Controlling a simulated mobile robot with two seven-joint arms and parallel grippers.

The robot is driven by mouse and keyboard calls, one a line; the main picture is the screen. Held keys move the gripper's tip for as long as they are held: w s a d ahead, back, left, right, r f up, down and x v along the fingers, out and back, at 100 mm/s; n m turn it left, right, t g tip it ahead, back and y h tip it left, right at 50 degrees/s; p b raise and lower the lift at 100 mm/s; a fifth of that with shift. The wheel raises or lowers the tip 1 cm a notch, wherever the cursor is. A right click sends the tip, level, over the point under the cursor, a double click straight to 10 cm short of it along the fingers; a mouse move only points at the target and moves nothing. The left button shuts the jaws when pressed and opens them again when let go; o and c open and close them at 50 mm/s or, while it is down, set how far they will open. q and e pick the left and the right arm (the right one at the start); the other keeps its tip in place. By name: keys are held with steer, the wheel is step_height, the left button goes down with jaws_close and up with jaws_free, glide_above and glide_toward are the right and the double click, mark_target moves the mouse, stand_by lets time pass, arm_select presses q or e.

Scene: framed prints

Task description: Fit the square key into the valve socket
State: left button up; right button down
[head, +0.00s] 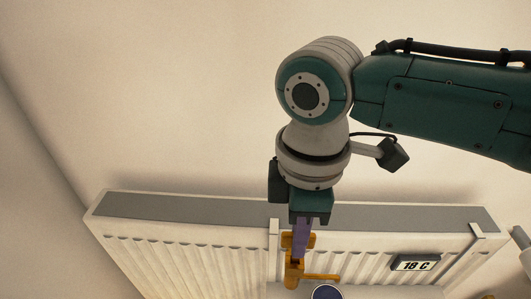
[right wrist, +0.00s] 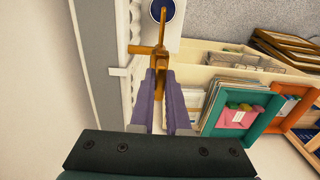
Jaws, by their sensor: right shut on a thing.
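My right gripper (head: 299,250) comes down from above in front of the radiator. Its purple fingers are shut on a brass-coloured key (head: 292,272), which has a crossbar and hangs below the fingertips. In the right wrist view, the fingertips (right wrist: 161,76) close around the key (right wrist: 160,50), whose thin arm points up toward a round blue disc (right wrist: 162,10) on a white plate. The valve socket cannot be clearly made out, and I cannot tell whether the key touches it. My left gripper is not in view.
The white ribbed radiator (head: 180,257) runs along the wall. A dark display reading 18 C (head: 414,263) is on its right part. The blue disc shows at the bottom edge (head: 326,292).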

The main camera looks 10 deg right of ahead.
steer(key=shift+f+b, duration=0.6)
steer(key=shift+f, duration=0.45)
steer(key=shift+f, duration=0.1)
steer(key=c, duration=0.8)
jaws_free()
steer(key=shift+r, duration=0.55)
step_height(320, 180, up, 9)
steer(key=shift+f+b, duration=0.1)
steer(key=shift+b, duration=0.45)
